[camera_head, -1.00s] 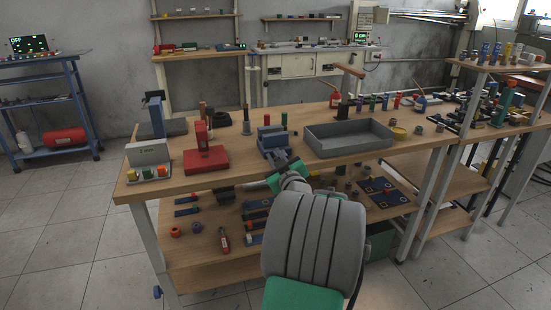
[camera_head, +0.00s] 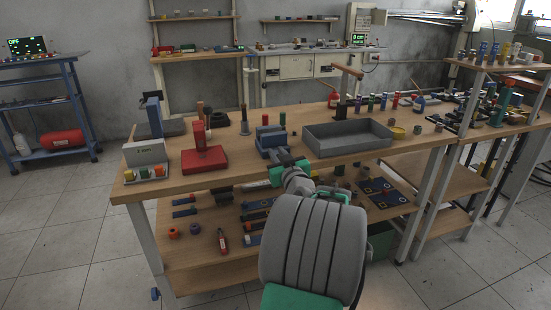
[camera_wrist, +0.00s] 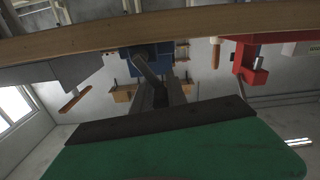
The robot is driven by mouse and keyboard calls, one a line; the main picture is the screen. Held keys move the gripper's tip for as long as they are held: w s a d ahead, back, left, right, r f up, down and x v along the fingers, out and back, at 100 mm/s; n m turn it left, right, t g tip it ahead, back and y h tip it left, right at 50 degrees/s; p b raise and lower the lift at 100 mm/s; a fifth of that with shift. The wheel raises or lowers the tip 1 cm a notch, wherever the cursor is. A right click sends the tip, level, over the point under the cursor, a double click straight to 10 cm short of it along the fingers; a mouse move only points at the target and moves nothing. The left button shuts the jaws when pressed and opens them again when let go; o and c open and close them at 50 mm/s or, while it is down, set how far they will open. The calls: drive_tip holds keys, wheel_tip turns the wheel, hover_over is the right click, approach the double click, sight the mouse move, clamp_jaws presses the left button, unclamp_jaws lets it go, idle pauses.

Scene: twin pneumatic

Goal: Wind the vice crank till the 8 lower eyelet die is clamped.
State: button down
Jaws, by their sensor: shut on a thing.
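The blue vice (camera_head: 270,141) stands at the front edge of the workbench, left of the grey tray. My gripper (camera_head: 284,157) is at its front, partly hidden behind my own arm. In the wrist view my gripper (camera_wrist: 161,92) is shut on the end of the dark crank (camera_wrist: 144,66), a slanting bar that runs to the blue vice (camera_wrist: 122,66). Small coloured pieces show at the top of the vice in the head view. I cannot tell which is the 8 lower eyelet die, or whether the jaws touch it.
A red press (camera_head: 204,158) stands left of the vice, and a grey tray (camera_head: 348,151) stands to its right. The bench front edge (camera_wrist: 60,46) runs close to my gripper in the wrist view. Several loose parts lie on the lower shelf (camera_head: 200,255).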

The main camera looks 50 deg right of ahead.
drive_tip(key=shift+s+d+m, duration=0.1)
drive_tip(key=shift+d+m, duration=0.1)
drive_tip(key=shift+m, duration=0.65)
drive_tip(key=shift+s+d+m, duration=0.15)
drive_tip(key=shift+d+m, duration=0.1)
drive_tip(key=shift+m, duration=0.55)
drive_tip(key=shift+s+d+m, duration=0.1)
drive_tip(key=shift+d+m, duration=0.1)
drive_tip(key=shift+m, duration=0.65)
drive_tip(key=c, duration=1.6)
unclamp_jaws()
drive_tip(key=shift+a, duration=0.1)
drive_tip(key=shift+o, duration=1.1)
drive_tip(key=shift+r, duration=0.15)
drive_tip(key=shift+d, duration=0.2)
drive_tip(key=v, duration=0.8)
drive_tip(key=shift+n, duration=0.7)
drive_tip(key=p+x, duration=0.1)
drive_tip(key=x, duration=0.3)
drive_tip(key=shift+w+a+r+p, duration=0.15)
drive_tip(key=shift+p, duration=0.2)
